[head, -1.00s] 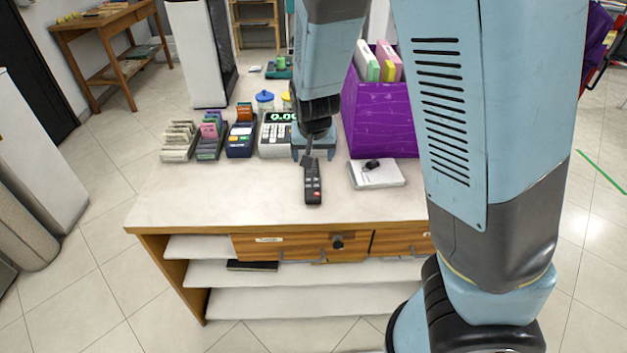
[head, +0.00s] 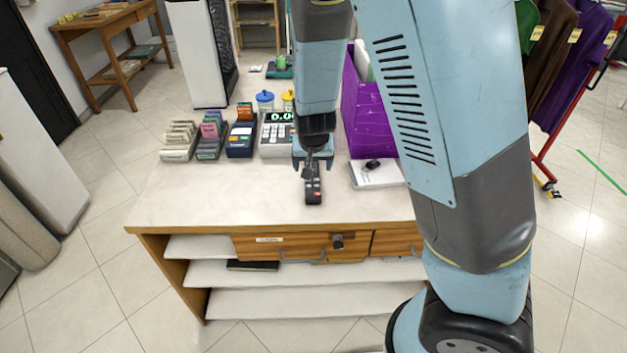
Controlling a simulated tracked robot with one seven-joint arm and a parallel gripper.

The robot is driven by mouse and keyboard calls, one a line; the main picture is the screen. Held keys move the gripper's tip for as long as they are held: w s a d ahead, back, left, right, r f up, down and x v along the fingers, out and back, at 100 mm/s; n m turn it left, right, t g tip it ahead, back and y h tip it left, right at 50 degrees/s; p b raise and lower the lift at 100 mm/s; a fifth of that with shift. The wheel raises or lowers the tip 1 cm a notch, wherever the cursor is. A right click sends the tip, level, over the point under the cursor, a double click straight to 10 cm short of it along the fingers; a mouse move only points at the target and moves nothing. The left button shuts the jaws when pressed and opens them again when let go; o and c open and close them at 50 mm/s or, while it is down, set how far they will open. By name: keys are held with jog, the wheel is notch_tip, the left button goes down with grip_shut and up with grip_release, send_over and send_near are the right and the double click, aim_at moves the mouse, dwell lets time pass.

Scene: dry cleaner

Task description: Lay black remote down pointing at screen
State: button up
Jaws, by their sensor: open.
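The black remote (head: 313,190) lies on the pale counter top (head: 240,195), its long side running from front to back. A red button shows at its near end. My gripper (head: 311,171) is open and points down over the far end of the remote, hiding that end. I cannot tell whether the fingers touch it. The screen may be the green lit display (head: 279,117) of the white calculator-like machine (head: 275,140), behind and left of the remote; my arm partly covers it.
A purple bin (head: 368,125) and a white pad (head: 377,174) with a small black object stand to the right. The counter's front left is clear.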

aim_at(313, 178)
jog(key=shift+x, duration=4.2)
jog(key=shift+w, duration=0.2)
jog(key=shift+r, duration=0.1)
jog(key=c, duration=1.3)
jog(key=shift+r, duration=0.1)
